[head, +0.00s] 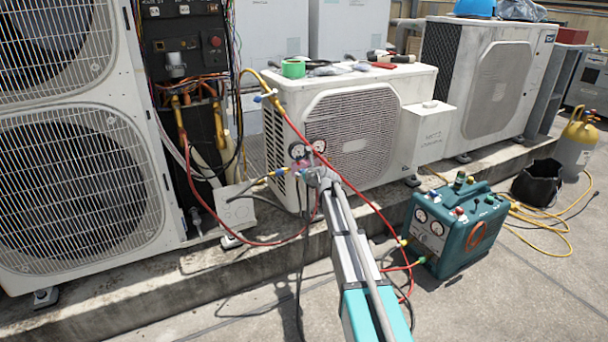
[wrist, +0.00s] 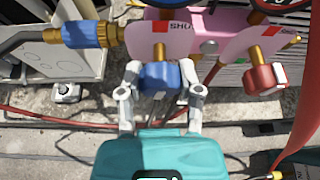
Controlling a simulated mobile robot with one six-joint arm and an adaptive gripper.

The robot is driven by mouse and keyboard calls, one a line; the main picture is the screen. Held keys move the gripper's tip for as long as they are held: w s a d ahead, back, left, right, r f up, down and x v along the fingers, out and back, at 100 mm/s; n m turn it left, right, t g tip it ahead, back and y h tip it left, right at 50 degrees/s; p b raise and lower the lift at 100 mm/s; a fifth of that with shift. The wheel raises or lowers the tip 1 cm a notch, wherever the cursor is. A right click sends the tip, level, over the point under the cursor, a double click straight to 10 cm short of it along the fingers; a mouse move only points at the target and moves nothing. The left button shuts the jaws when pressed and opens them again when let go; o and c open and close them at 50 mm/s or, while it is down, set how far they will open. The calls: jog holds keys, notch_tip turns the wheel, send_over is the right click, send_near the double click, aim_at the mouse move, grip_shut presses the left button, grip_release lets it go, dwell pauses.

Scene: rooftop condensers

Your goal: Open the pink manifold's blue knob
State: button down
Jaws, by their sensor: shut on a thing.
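The pink manifold (wrist: 210,20) fills the top of the wrist view. In the head view the manifold (head: 303,164) hangs in front of the white condenser, under two round gauges, partly covered by my gripper. Its blue knob (wrist: 158,77) sits on a brass stem below a pale plate lettered "SHU", the rest of the word hidden. My gripper (wrist: 160,84) has one finger on each side of the blue knob and is shut on it. In the head view my gripper (head: 318,178) reaches up to the manifold. A red knob (wrist: 265,79) sits to the right, apart from the fingers.
A blue hose fitting (wrist: 88,34) joins the manifold's left side. A red hose (head: 365,200) runs down beside my arm to the teal recovery machine (head: 452,235). The white condenser (head: 385,110) stands behind. A large fan unit (head: 75,170) stands left. Concrete floor is clear front right.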

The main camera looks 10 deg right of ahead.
dwell(0.3)
jog(key=shift+c, duration=1.3)
grip_release()
